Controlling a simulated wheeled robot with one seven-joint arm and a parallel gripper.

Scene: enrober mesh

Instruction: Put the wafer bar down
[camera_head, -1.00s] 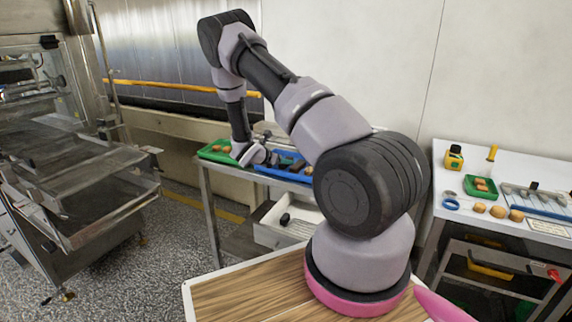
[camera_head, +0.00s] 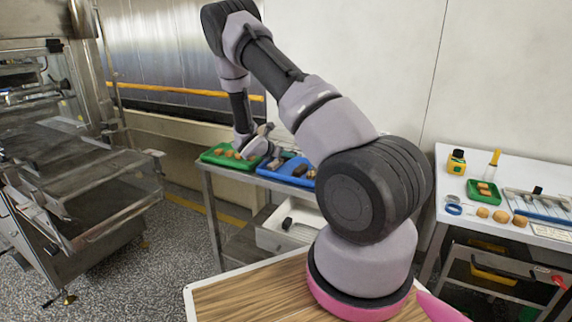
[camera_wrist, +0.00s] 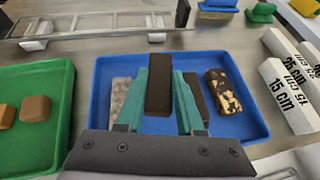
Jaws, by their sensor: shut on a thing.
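My gripper (camera_wrist: 160,100) is shut on a dark brown bar, which I take to be the wafer bar (camera_wrist: 159,85), between two teal fingers. In the wrist view it is over the blue tray (camera_wrist: 241,112); I cannot tell if it touches the tray. A greyish bar (camera_wrist: 121,98) lies left of the fingers. Another dark bar (camera_wrist: 197,95) is partly hidden behind the right finger. A dark bar with pale patches (camera_wrist: 222,92) lies further right. In the head view my gripper (camera_head: 268,146) is small above the blue tray (camera_head: 268,172); the held bar is unclear there.
A green tray (camera_wrist: 60,128) with brown pieces (camera_wrist: 32,108) stands close on the left. Blocks marked in centimetres (camera_wrist: 285,95) stand on the right, a metal rack (camera_wrist: 100,30) behind. A second table (camera_head: 520,165) stands at the right.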

